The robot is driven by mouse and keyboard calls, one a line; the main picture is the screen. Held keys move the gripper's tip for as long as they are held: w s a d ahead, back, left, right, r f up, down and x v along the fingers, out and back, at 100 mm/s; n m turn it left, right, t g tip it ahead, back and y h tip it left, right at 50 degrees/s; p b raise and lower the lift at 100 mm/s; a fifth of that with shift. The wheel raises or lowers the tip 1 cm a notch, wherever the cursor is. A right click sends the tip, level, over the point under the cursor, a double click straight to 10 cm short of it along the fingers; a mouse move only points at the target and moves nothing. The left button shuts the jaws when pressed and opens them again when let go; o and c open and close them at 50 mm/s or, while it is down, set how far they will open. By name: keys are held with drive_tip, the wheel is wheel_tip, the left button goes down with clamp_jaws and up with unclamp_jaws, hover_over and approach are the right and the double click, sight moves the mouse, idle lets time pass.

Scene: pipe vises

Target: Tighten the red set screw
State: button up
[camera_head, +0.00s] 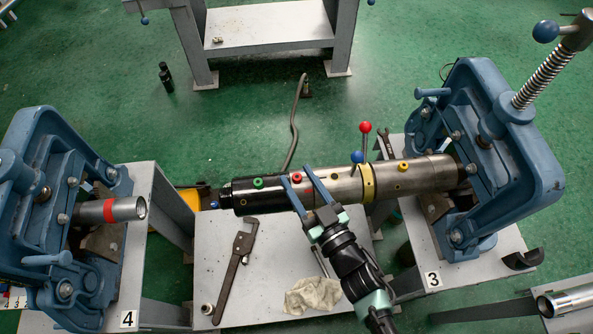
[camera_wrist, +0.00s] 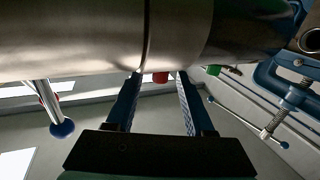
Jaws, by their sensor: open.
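The red set screw (camera_head: 297,177) sits on the dark left part of the long pipe (camera_head: 330,184). My gripper (camera_head: 296,173) reaches up to the pipe from below right. Its two blue fingers are open, one on each side of the red set screw. In the wrist view the red set screw (camera_wrist: 160,78) shows between the spread fingertips, with a gap visible on both sides. The tips are close to the pipe; I cannot tell whether they touch it. A green screw (camera_head: 258,183) is to the left and a yellow screw (camera_head: 403,166) to the right.
A lever with a red ball (camera_head: 365,127) rises from the yellow collar (camera_head: 367,183). Blue vises stand at left (camera_head: 70,225) and right (camera_head: 500,150). A wrench (camera_head: 236,262) and a crumpled rag (camera_head: 313,295) lie on the bench (camera_head: 205,245) below the pipe.

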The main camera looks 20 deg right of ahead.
drive_tip(key=shift+w, duration=0.85)
clamp_jaws()
